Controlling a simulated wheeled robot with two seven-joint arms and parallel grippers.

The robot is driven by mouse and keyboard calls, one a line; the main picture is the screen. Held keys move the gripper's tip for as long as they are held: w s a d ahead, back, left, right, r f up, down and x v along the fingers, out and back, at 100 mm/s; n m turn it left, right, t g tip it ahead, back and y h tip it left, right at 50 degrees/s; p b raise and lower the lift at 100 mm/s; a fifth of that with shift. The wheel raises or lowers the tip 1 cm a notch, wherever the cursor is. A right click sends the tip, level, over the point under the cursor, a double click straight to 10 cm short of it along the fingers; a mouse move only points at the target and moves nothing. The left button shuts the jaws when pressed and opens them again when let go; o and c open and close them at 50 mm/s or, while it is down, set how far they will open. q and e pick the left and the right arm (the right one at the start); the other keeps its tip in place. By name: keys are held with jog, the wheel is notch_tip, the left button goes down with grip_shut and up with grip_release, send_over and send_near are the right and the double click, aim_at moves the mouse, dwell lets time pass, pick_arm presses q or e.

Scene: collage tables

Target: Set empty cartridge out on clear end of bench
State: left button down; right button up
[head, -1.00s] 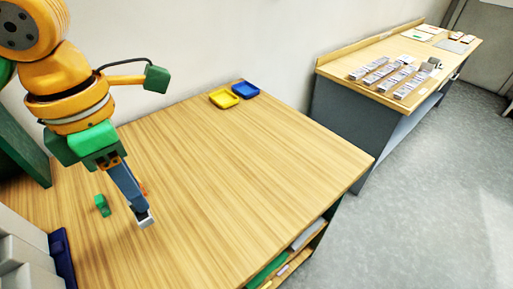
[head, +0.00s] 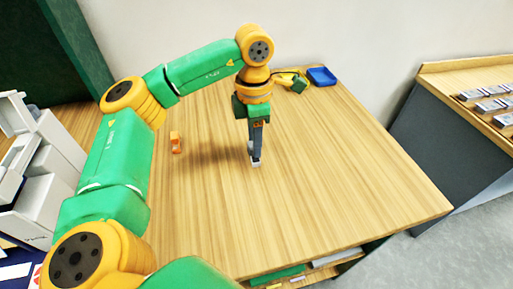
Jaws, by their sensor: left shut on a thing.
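My left gripper (head: 254,161) points down over the middle of the wooden bench (head: 335,185). Its fingers are shut on a small pale-grey thing at the tips, which I take to be the empty cartridge (head: 255,163). The fingers hide most of it, so its full shape cannot be made out. Whether it touches the bench top is not clear. The bench top around it and to its right is bare. My right gripper is not in view.
A small orange thing (head: 175,143) stands on the bench left of the gripper. A blue tray (head: 321,76) lies at the back edge, with a partly hidden yellow tray beside it. A pale grey machine (head: 40,165) with raised parts is at the left. Another bench (head: 440,125) stands right, across a gap.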

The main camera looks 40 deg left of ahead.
pick_arm(q)
notch_tip(320, 180, down, 3)
jog(key=shift+a+r+p, duration=0.1)
jog(key=shift+p, duration=0.45)
jog(key=shift+f, duration=0.35)
jog(key=shift+w+f, duration=0.1)
jog(key=shift+f, duration=0.1)
jog(key=c, duration=0.5)
grip_release()
jog(key=shift+r, duration=0.1)
jog(key=shift+r, duration=0.3)
notch_tip(320, 180, up, 6)
jog(key=shift+f+b, duration=0.2)
jog(key=shift+b, duration=0.3)
notch_tip(320, 180, up, 6)
jog(key=shift+r+p, duration=0.1)
jog(key=shift+p, duration=0.65)
